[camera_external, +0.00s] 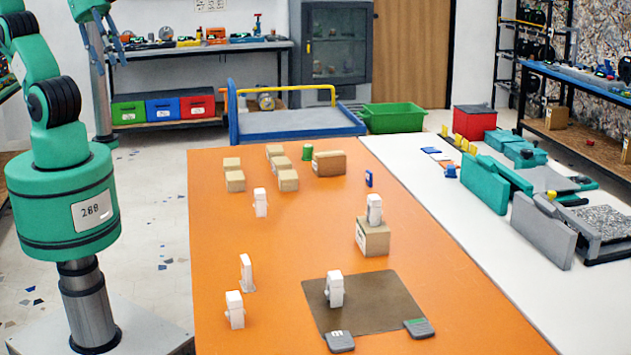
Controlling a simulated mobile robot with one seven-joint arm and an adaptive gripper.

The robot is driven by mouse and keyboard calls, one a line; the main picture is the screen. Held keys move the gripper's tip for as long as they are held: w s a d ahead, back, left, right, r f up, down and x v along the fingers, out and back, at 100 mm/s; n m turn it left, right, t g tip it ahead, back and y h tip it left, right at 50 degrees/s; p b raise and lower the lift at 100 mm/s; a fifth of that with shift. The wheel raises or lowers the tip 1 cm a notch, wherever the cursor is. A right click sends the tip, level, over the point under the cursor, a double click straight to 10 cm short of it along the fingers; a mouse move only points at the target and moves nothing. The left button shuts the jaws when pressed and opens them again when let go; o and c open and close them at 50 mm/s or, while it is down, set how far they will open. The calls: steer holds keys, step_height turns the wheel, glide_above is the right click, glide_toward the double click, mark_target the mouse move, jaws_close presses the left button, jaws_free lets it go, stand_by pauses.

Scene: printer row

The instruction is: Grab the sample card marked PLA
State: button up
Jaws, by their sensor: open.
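No PLA marking can be read, so I cannot tell which thing is the PLA card. Two flat grey card-like pieces lie at the front edge of the brown mat (380,300) on the orange table: one with a white mark (340,342), one with a green mark (419,328). A small blue upright piece (368,178) stands farther back. White upright pieces stand on the table, one on the mat (334,290) and one on a cardboard box (373,240). My gripper (114,40), with blue fingers, appears at the top left, open, away from the table and empty as far as shown.
Several small cardboard boxes (234,181), a larger box (329,164) and a green cup (308,152) stand at the back of the orange table. More white pieces (234,310) stand along its left. A white table (450,205) with teal and grey equipment adjoins at the right.

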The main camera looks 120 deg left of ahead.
steer(key=shift+w, duration=0.1)
steer(key=m+g+b, duration=0.4)
steer(key=m+g, duration=0.2)
steer(key=m, duration=0.2)
glide_above(245, 259)
step_height(245, 259, down, 32)
steer(key=f, duration=0.1)
steer(key=shift+r, duration=0.25)
steer(key=shift+d, duration=0.1)
steer(key=shift+f+b, duration=1)
steer(key=shift+f, duration=3.3)
